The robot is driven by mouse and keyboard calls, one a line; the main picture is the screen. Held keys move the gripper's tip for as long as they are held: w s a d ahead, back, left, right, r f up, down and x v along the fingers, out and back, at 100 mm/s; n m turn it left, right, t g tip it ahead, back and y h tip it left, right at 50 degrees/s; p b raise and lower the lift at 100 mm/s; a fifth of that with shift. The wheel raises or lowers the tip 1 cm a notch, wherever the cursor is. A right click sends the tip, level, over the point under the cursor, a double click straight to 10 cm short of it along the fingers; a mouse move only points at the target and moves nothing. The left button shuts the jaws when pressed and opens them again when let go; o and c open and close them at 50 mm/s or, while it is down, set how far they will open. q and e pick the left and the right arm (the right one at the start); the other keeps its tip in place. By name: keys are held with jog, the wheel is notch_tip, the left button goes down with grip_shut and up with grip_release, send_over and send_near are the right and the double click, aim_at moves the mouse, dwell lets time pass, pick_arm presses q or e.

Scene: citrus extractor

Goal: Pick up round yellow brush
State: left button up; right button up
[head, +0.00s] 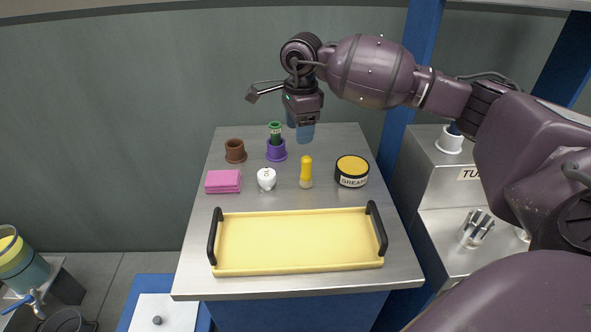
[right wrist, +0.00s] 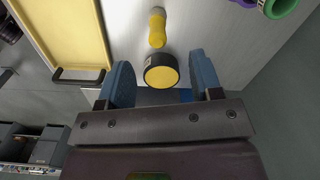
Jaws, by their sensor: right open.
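The yellow brush (head: 306,170) stands upright on the metal table, with a rounded yellow handle above a paler base. It also shows in the right wrist view (right wrist: 157,30), beyond the fingertips. My right gripper (head: 299,130) is open and empty, with blue fingers pointing down, raised above the back part of the table and apart from the brush. In the right wrist view the gap between its fingers (right wrist: 160,62) frames the grease tin, which lies farther off. My left gripper is not in view.
The black and yellow grease tin (head: 352,171) stands just right of the brush. A white pot (head: 267,178), pink block (head: 223,182), brown cup (head: 235,151) and purple holder (head: 276,152) stand left. A yellow tray (head: 297,240) with black handles lies in front.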

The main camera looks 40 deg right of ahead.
aim_at(305, 158)
jog(key=shift+s+d, duration=0.2)
jog(key=shift+s, duration=0.15)
jog(key=shift+f, duration=0.2)
notch_tip(305, 158, down, 5)
jog(key=shift+f+b, duration=0.1)
jog(key=shift+b, duration=0.2)
jog(key=shift+f, duration=0.35)
jog(key=f, duration=0.4)
jog(key=shift+d+f+b, duration=0.3)
jog(key=shift+d, duration=0.1)
jog(key=shift+c, duration=0.5)
jog(key=c, duration=0.9)
jog(key=shift+r, duration=0.15)
